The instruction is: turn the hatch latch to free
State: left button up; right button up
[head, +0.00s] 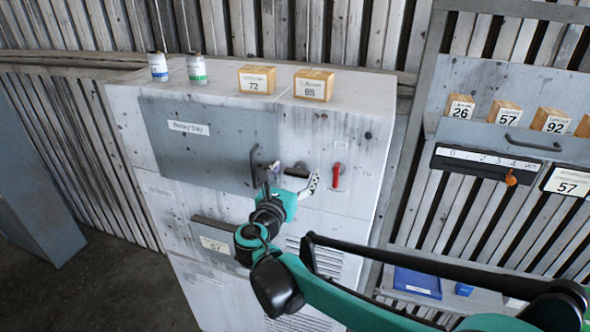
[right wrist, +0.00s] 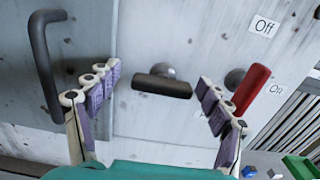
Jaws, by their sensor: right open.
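The hatch (head: 205,135) is a grey-blue door on the front of the white cabinet, and it is shut. The latch (head: 297,169) is a dark knob beside the hatch's right edge. In the right wrist view the latch (right wrist: 162,86) is a short dark bar lying nearly level. My right gripper (head: 290,183) is open in front of the latch. In the right wrist view the fingers of my right gripper (right wrist: 160,80) stand on either side of the latch, with gaps to both. No contact shows. My left gripper is not in view.
A dark pull handle (right wrist: 47,65) is left of the fingers. A red lever (right wrist: 250,90) is close to the right finger, between Off and On labels. Two cans and two wooden blocks stand on the cabinet (head: 345,125). A shelf rack (head: 500,80) stands right.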

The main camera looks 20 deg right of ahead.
jog(key=shift+w+d, duration=0.1)
jog(key=shift+d, duration=0.3)
jog(key=shift+c, duration=0.3)
jog(key=shift+a, duration=0.1)
jog(key=c, duration=1.1)
jog(key=shift+m, duration=0.3)
jog(key=m+b, duration=0.1)
jog(key=m, duration=0.2)
jog(key=m+b, duration=0.1)
jog(key=m, duration=0.4)
jog(key=shift+f, duration=0.1)
jog(key=m+b, duration=0.1)
jog(key=m, duration=0.3)
jog(key=shift+d+f, duration=0.1)
jog(key=shift+d, duration=0.1)
jog(key=m+b, duration=0.1)
jog(key=m, duration=0.4)
jog(key=shift+m, duration=0.3)
